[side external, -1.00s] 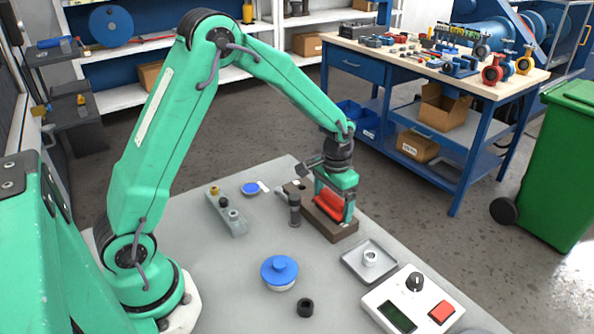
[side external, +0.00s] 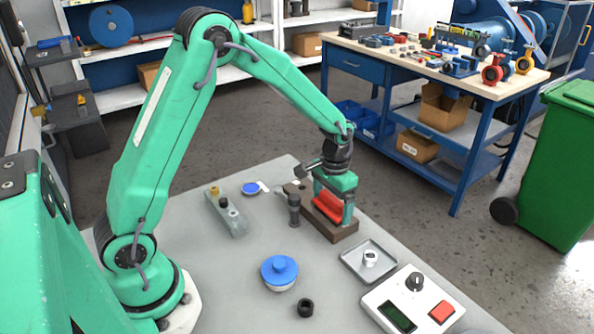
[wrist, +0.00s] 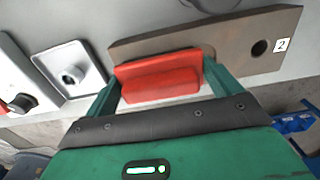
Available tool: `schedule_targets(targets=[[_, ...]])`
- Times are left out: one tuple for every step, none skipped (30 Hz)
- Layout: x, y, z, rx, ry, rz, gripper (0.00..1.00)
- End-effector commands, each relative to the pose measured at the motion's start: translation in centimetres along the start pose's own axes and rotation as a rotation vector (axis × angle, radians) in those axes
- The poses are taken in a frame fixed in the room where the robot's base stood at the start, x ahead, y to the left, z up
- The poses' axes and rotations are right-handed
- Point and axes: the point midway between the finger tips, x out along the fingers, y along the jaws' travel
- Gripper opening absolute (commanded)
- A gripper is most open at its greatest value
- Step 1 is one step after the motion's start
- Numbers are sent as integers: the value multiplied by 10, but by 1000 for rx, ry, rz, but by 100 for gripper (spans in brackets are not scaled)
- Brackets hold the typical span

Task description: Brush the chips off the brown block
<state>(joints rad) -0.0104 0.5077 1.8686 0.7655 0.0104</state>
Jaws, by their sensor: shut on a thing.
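The brown block (side external: 341,232) lies on the grey table, a long flat bar with a round hole and a label "2" at one end in the wrist view (wrist: 232,45). My gripper (side external: 330,208) is over the block, its two green fingers shut on a red brush (wrist: 160,78). The red brush also shows in the side view (side external: 328,206), low over or on the block's top; I cannot tell whether it touches. Bristles are hidden. No chips can be made out on the visible part of the block.
A dark upright post (side external: 294,209) stands close to the block's left. A grey tray (side external: 352,262) with a white metal part (side external: 370,258) sits at front right, near a control box (side external: 412,306). A blue-lidded dish (side external: 279,271) and black ring (side external: 305,307) are in front.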

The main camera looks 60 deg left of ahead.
Motion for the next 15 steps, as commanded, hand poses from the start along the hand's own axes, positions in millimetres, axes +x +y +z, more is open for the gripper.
schedule_targets(targets=[[-1, 4, 0, 2, 0, 0, 66], [-3, 3, 0, 1, 0, 0, 66], [-12, 2, -1, 0, 5, 0, 66], [-20, 2, -1, 0, 7, 0, 66], [-25, 2, -1, 0, 6, 0, 66], [-27, 2, 0, 0, 3, 0, 66], [-29, 2, 0, 0, 3, 0, 66], [-32, 2, 0, 0, 3, 0, 66], [-35, 2, 0, 0, 3, 0, 66], [-38, 2, 0, 0, 2, 0, 66], [-41, 2, 0, 0, 2, 0, 66], [-44, 2, 0, 0, 3, 0, 66], [-47, 2, 0, 0, 3, 0, 66], [-50, 2, 0, 0, 3, 0, 66], [-54, 2, 0, 0, 3, 0, 66]])
